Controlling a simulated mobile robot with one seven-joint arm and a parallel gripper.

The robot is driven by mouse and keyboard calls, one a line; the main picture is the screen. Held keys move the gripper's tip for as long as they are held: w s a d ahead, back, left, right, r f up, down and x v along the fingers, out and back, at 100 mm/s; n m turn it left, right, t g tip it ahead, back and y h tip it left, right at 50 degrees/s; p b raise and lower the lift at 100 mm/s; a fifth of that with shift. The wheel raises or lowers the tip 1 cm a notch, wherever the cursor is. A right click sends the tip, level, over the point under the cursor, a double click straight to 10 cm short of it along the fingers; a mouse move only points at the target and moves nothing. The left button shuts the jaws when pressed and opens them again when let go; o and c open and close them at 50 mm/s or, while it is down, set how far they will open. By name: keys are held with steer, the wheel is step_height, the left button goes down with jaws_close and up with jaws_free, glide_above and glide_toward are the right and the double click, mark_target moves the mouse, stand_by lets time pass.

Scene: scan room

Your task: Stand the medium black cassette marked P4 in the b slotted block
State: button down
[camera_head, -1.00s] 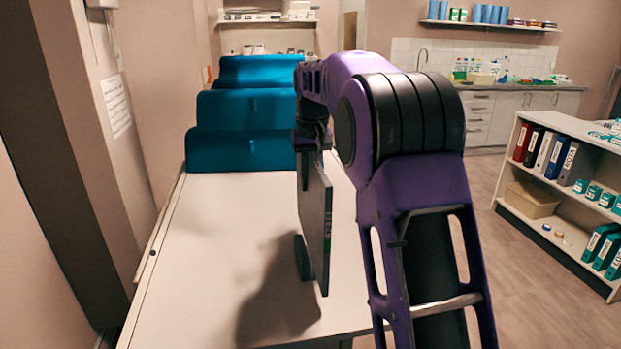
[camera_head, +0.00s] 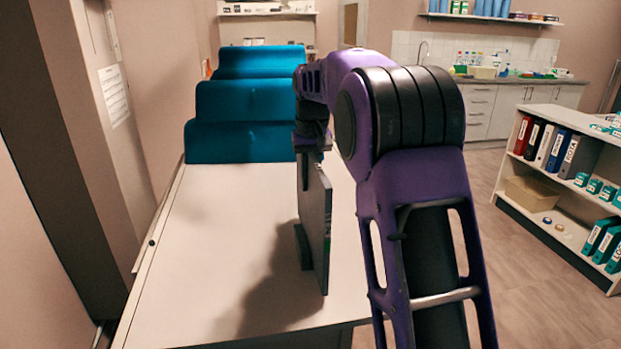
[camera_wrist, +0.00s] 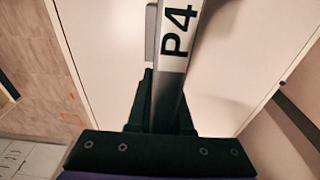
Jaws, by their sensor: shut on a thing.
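The black cassette marked P4 (camera_head: 319,225) is a thin, flat plate, held upright and almost edge-on in the head view. In the wrist view, its edge with the white P4 label (camera_wrist: 178,35) runs up from between the fingers. My gripper (camera_head: 307,160) is shut on its upper part; the fingers also show in the wrist view (camera_wrist: 163,100). A small dark block (camera_head: 302,246), probably the slotted block, is close to the cassette's left side, partly hidden by it. A grey piece beside the cassette shows in the wrist view (camera_wrist: 151,35). No b mark or slot is readable, and I cannot tell whether they touch.
The white table (camera_head: 215,240) is clear left of the block. Teal stepped cushions (camera_head: 240,142) stand at its far end. A wall (camera_head: 150,130) runs along the left. A low shelf (camera_head: 545,215) with binders stands right, across open floor. My arm hides the table's right side.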

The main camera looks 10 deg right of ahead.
steer(key=c, duration=0.7)
jaws_free()
steer(key=shift+c, duration=0.2)
steer(key=shift+f, duration=0.1)
step_height(320, 180, up, 18)
steer(key=s+p, duration=0.2)
steer(key=p, duration=0.2)
steer(key=shift+f, duration=0.25)
step_height(320, 180, up, 6)
steer(key=p, duration=0.1)
